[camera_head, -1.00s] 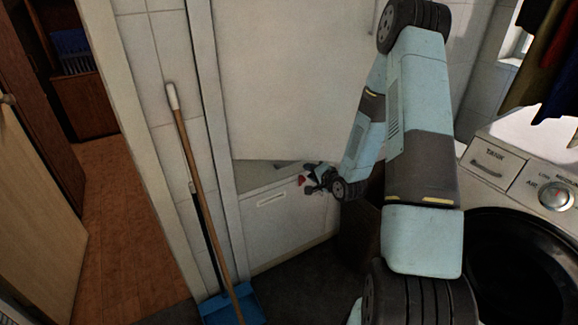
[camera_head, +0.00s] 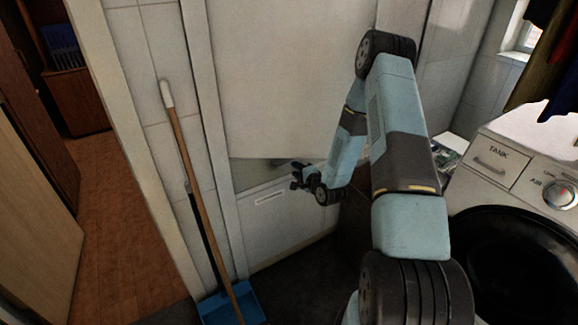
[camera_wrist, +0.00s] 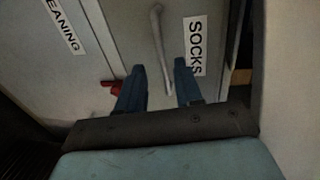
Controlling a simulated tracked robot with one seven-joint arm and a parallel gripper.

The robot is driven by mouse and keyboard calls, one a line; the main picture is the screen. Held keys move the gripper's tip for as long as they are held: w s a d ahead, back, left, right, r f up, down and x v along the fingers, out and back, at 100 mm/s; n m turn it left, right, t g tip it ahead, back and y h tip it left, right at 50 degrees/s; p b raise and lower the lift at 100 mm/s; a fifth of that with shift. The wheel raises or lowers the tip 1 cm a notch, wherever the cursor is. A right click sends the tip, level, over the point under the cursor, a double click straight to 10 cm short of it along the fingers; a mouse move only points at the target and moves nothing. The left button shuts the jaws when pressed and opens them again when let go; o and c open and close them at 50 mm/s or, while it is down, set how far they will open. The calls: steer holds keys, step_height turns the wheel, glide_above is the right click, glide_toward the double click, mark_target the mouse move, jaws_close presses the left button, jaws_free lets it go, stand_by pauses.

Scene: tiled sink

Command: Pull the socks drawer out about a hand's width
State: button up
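The socks drawer (camera_wrist: 215,88) shows in the wrist view as a grey-white front with a SOCKS label (camera_wrist: 195,45). A pale bar handle (camera_wrist: 160,50) runs beside the label. My gripper (camera_wrist: 157,72) is open, its two dark blue fingers apart, one to each side of the handle's line in the picture. I cannot tell whether they reach around the bar, and no contact shows. In the head view my gripper (camera_head: 298,175) is small, in front of the low white unit; the socks drawer cannot be made out there.
A second front with a CLEANING label (camera_wrist: 62,24) lies to the left in the wrist view, with a small red piece (camera_wrist: 113,87) near my left finger. A broom (camera_head: 190,165) and blue dustpan (camera_head: 232,305) stand left. A washing machine (camera_head: 510,185) stands right.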

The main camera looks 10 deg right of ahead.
steer(key=x, duration=0.6)
steer(key=shift+w, duration=0.2)
steer(key=shift+a, duration=0.1)
jaws_close()
steer(key=shift+s+f, duration=0.1)
steer(key=shift+s, duration=0.1)
stand_by(1.0)
